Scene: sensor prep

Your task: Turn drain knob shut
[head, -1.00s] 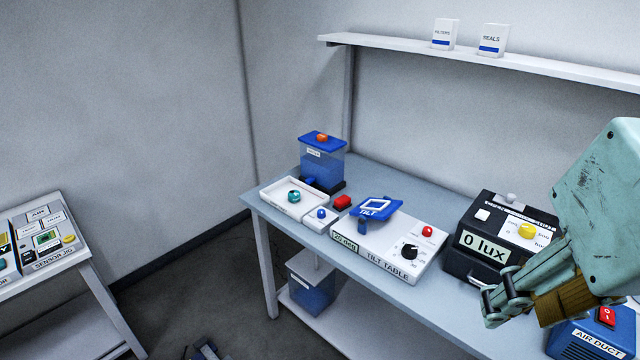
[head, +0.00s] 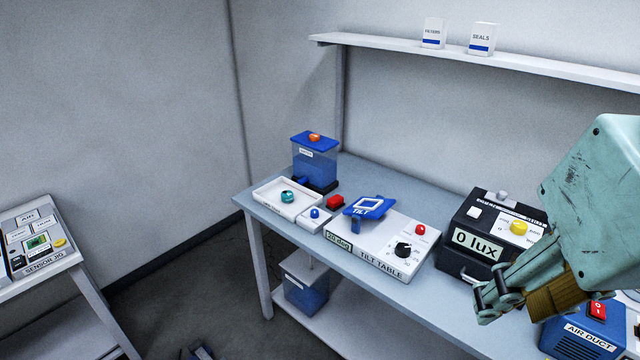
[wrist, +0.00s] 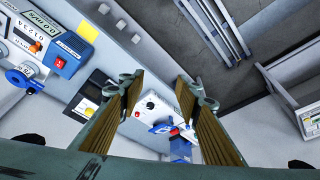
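I cannot tell for sure which control is the drain knob, as the small labels are unreadable. My gripper (head: 488,301) is far to the right, by the lux box. Its wooden fingers (wrist: 168,92) are spread apart with nothing between them.
A shelf (head: 480,56) runs above. A sensor jig (head: 38,250) is on another table at left.

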